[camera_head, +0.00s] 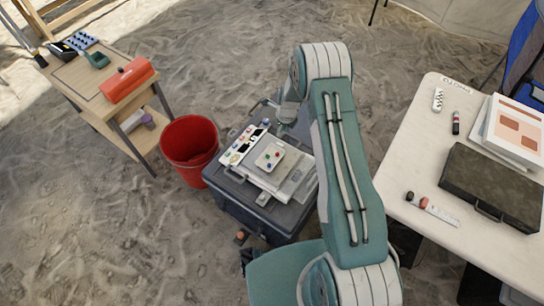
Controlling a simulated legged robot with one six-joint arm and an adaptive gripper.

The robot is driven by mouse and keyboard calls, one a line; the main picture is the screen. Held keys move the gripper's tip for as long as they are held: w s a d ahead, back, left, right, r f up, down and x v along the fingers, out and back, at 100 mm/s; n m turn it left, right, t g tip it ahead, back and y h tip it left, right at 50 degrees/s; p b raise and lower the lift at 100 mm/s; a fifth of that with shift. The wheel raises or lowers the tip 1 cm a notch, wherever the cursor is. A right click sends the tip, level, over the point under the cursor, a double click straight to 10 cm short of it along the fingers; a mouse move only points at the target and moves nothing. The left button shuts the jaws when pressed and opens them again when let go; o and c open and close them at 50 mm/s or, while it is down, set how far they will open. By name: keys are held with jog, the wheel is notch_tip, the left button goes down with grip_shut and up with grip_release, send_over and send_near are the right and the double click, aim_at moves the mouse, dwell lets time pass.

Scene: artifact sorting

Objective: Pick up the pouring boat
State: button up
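I cannot clearly identify the pouring boat. A small dark green item (97,60) lies on the wooden table (75,82) at upper left, but its shape is too small to name. My teal and white arm rises through the middle of the view and bends over near the top. My gripper (287,113) appears to hang at the end of the arm, above the back right of the grey case. It is small and partly hidden by my arm, so its fingers cannot be made out. I see nothing held in it.
A red box (128,79) lies near the wooden table's front edge. A red bucket (189,150) stands beside the grey case (240,195), which bears panels with coloured knobs. A white table (415,165) with a dark case (490,185) stands right. Sandy floor lies open at lower left.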

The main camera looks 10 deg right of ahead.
aim_at(280, 145)
jog(key=f, duration=0.5)
jog(key=shift+w+a+f, duration=0.2)
jog(key=shift+a+f, duration=0.05)
notch_tip(280, 145, down, 5)
jog(key=shift+a+f, duration=0.1)
jog(key=shift+f, duration=0.05)
grip_shut()
